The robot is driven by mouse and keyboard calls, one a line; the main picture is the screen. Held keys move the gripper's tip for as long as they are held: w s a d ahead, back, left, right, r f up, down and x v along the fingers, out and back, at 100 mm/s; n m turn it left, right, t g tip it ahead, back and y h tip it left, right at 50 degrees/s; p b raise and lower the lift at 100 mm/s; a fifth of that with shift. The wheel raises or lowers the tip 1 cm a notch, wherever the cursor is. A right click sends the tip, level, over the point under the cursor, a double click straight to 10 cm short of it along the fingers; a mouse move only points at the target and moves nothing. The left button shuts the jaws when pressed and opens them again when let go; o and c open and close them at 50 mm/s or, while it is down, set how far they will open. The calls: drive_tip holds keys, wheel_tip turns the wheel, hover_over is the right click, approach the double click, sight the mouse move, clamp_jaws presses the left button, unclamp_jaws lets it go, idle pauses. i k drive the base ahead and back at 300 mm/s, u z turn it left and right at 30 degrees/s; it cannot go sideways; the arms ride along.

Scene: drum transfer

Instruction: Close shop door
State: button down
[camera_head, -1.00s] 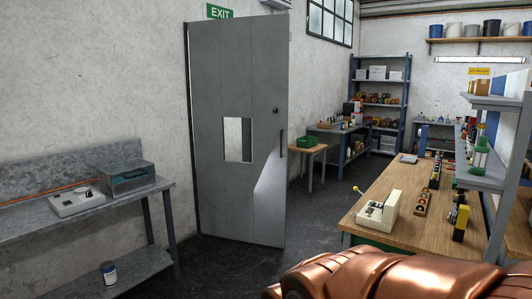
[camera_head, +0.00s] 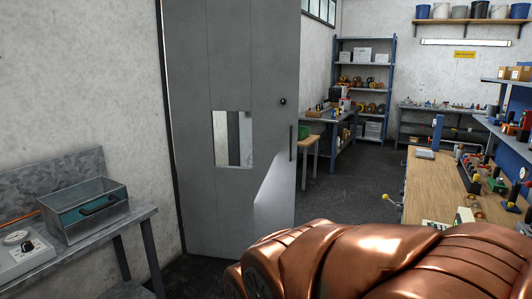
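The grey shop door (camera_head: 233,85) stands ajar in the middle left of the head view, swung out from the wall, with a small window in its panel. A dark vertical handle (camera_head: 292,143) and a round knob (camera_head: 283,101) sit near its right edge. The door's bottom right is hidden behind the copper-coloured links of my arm, which fill the lower right. My gripper is not in view, so I cannot see whether it touches anything.
A metal bench (camera_head: 72,246) with a glass-sided box (camera_head: 86,209) stands left of the door. A wooden workbench (camera_head: 425,187) with tools is at the right. Shelving (camera_head: 382,64) stands at the back. Dark open floor (camera_head: 350,190) lies beyond the door's right edge.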

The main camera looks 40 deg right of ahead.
sight(234, 55)
drive_tip(key=i, duration=0.95)
drive_tip(key=z, duration=1.3)
drive_tip(key=i, duration=2.05)
drive_tip(key=u, duration=1.05)
